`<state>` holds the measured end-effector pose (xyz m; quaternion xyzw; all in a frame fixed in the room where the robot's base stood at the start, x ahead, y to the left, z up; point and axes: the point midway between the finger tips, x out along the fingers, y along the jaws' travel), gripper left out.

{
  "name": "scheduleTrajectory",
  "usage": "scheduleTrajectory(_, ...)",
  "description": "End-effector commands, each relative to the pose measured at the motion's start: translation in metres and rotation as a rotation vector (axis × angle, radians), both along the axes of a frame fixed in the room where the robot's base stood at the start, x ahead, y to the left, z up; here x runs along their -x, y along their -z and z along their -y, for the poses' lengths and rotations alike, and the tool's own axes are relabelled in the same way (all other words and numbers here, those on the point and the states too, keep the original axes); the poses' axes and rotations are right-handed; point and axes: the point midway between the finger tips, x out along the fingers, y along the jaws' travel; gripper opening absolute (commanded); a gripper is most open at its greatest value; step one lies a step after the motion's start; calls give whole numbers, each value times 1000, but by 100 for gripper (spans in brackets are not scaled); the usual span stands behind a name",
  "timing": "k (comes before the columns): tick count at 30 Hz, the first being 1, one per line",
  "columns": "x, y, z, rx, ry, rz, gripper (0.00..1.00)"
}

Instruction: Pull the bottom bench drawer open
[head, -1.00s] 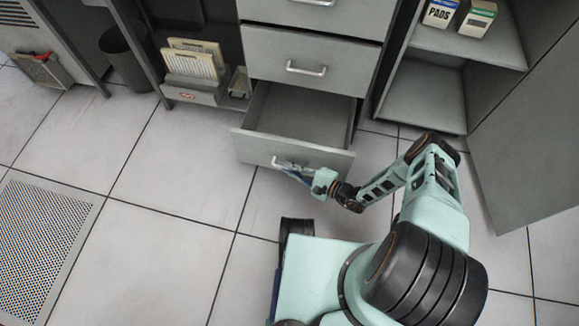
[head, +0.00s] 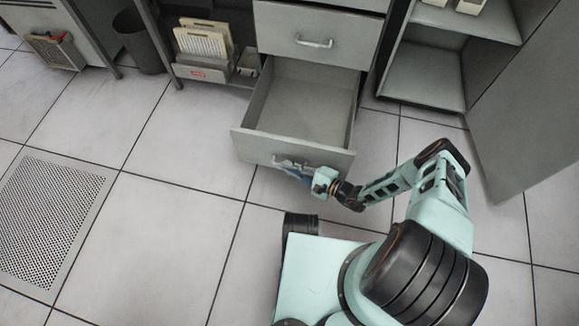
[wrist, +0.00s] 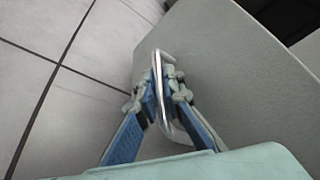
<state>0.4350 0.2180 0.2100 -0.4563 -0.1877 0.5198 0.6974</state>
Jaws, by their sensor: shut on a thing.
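The bottom bench drawer (head: 306,100) stands well out from the bench in the head view, and its bare inside floor shows. Its front panel (head: 258,147) faces my base. The drawer front (wrist: 225,85) fills the right of that view.
A closed drawer (head: 285,32) is above. An open grey cabinet (head: 425,75) with its door (head: 530,110) stands at right. A holder with cards (head: 202,45) and a dark bin (head: 138,42) are at left. The tiled floor left of my base is clear, with a perforated panel (head: 45,220).

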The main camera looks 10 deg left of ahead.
Motion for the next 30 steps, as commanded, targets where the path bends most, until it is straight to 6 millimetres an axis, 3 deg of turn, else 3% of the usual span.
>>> scheduleTrajectory(14, 0, 0, 1, 1, 1, 0, 0)
scheduleTrajectory(15, 0, 0, 1, 1, 1, 0, 10)
scheduleTrajectory(17, 0, 0, 1, 1, 1, 0, 16)
scheduleTrajectory(30, -1, -9, 1, 0, 1, 1, 16)
